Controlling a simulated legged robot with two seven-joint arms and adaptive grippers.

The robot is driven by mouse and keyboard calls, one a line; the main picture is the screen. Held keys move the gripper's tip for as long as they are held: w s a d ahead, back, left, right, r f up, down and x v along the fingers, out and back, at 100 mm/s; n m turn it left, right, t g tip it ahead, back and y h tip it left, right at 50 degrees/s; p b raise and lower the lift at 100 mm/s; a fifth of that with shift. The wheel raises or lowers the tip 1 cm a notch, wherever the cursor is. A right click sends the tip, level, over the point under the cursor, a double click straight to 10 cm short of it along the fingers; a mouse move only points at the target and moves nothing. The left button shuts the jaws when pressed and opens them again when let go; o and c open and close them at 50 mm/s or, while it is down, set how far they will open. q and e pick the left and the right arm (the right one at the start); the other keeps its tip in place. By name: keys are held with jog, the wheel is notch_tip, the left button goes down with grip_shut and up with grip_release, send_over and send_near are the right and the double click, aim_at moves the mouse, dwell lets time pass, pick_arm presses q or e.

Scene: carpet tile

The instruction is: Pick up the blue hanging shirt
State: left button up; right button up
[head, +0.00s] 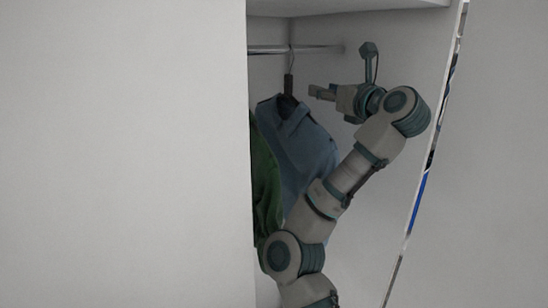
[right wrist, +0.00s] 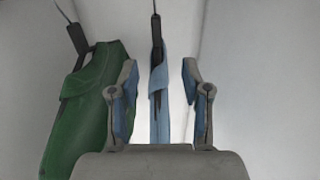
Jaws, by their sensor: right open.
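The blue shirt (head: 303,146) hangs on a dark hanger (head: 289,84) from a metal rail inside a white wardrobe. My right arm covers its lower right part in the head view. My right gripper (head: 318,92) is to the right of the hanger, near the height of the hanger's neck, apart from the shirt. In the right wrist view the blue shirt (right wrist: 158,105) shows edge-on, between the two open fingers of my right gripper (right wrist: 160,85) and beyond them. The gripper holds nothing. My left gripper is not in view.
A green shirt (head: 265,185) hangs just left of the blue one, partly hidden by the large white panel (head: 125,150). The rail (head: 315,49) runs below a white shelf (head: 345,5). The wardrobe's right side wall (head: 425,60) is close to my right arm.

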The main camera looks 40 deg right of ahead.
aim_at(290, 76)
jog(key=shift+w+a+r, duration=0.1)
jog(key=shift+w+r, duration=0.05)
jog(key=shift+r, duration=0.2)
jog(key=w+p, duration=0.1)
jog(key=w, duration=0.1)
jog(key=w+p, duration=0.2)
jog(key=shift+d+r, duration=0.2)
jog(key=shift+r, duration=0.2)
jog(key=w, duration=0.1)
jog(key=w+p, duration=0.1)
jog(key=w, duration=0.1)
jog(key=w+d, duration=0.1)
jog(key=shift+w+f, duration=0.3)
jog(key=shift+w+d+f+p, duration=0.1)
jog(key=shift+w+d+p, duration=0.25)
jog(key=shift+w, duration=0.2)
jog(key=shift+w+d+p, duration=0.3)
jog(key=shift+w, duration=0.2)
jog(key=shift+w+a+r+p, duration=0.15)
jog(key=shift+w+r+p, duration=0.55)
jog(key=shift+w+p, duration=0.3)
jog(key=shift+w+a+f+p, duration=0.15)
jog(key=shift+w+p, duration=0.3)
jog(key=shift+w, duration=0.55)
jog(key=shift+w+a+f, duration=0.1)
jog(key=shift+w, duration=0.2)
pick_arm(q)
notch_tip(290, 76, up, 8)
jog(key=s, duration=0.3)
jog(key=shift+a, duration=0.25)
